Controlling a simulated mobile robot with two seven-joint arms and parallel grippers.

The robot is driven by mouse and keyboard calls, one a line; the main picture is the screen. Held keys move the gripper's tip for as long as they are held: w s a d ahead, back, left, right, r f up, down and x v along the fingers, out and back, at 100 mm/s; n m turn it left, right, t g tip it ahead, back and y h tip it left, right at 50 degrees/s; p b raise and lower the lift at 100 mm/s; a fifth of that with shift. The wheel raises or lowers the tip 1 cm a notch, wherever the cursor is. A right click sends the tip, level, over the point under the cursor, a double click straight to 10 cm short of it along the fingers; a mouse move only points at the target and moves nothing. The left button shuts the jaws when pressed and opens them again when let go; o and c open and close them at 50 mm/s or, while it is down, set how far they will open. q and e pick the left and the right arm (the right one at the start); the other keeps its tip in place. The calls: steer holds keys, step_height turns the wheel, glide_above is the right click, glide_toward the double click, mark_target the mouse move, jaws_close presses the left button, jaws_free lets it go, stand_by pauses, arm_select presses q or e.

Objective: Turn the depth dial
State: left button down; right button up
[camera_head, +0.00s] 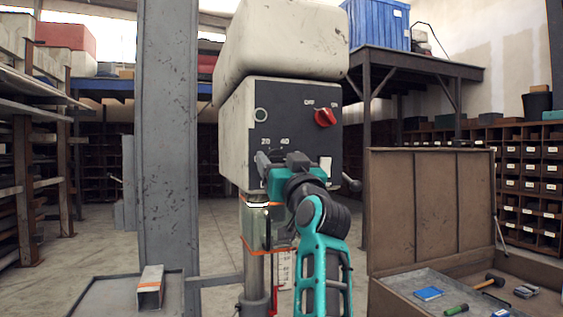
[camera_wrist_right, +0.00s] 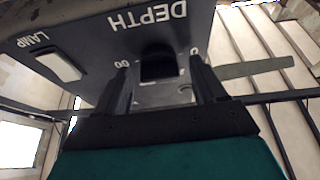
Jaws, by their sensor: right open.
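The drill-press head (camera_head: 232,140) has a dark front panel with the marks 20 and 40 above my right gripper (camera_head: 280,163). In the head view that gripper covers the dial area. In the right wrist view, a dark depth dial (camera_wrist_right: 158,66) sits under the upside-down word DEPTH, beside a 00 mark. My right gripper (camera_wrist_right: 161,76) is open there, with one finger on each side of the dial. I cannot tell whether either finger touches it. My left gripper is not in view.
A red switch (camera_head: 325,117) is at the panel's upper right. A white lamp switch (camera_wrist_right: 60,64) is near the gripper. A grey column (camera_head: 168,130) stands at left. A brown open case (camera_head: 420,205) holding several tools is at right.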

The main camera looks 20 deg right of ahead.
steer(key=c, duration=1.1)
steer(key=shift+o, duration=0.2)
steer(key=shift+n, duration=0.4)
steer(key=n+y, duration=0.2)
steer(key=n, duration=0.2)
steer(key=shift+d+p, duration=0.15)
steer(key=shift+p, duration=0.2)
steer(key=n+g+y+p, duration=0.1)
steer(key=n, duration=0.2)
steer(key=n+y+p, duration=0.1)
steer(key=n+y, duration=0.1)
steer(key=n, duration=0.1)
steer(key=shift+d+r+g, duration=0.1)
steer(key=shift+g, duration=0.3)
steer(key=shift+n+g+y, duration=0.35)
steer(key=shift+n+g, duration=0.1)
steer(key=shift+n, duration=0.9)
steer(key=shift+n+g+y, duration=0.35)
steer(key=shift+n+g, duration=0.1)
steer(key=shift+n, duration=0.9)
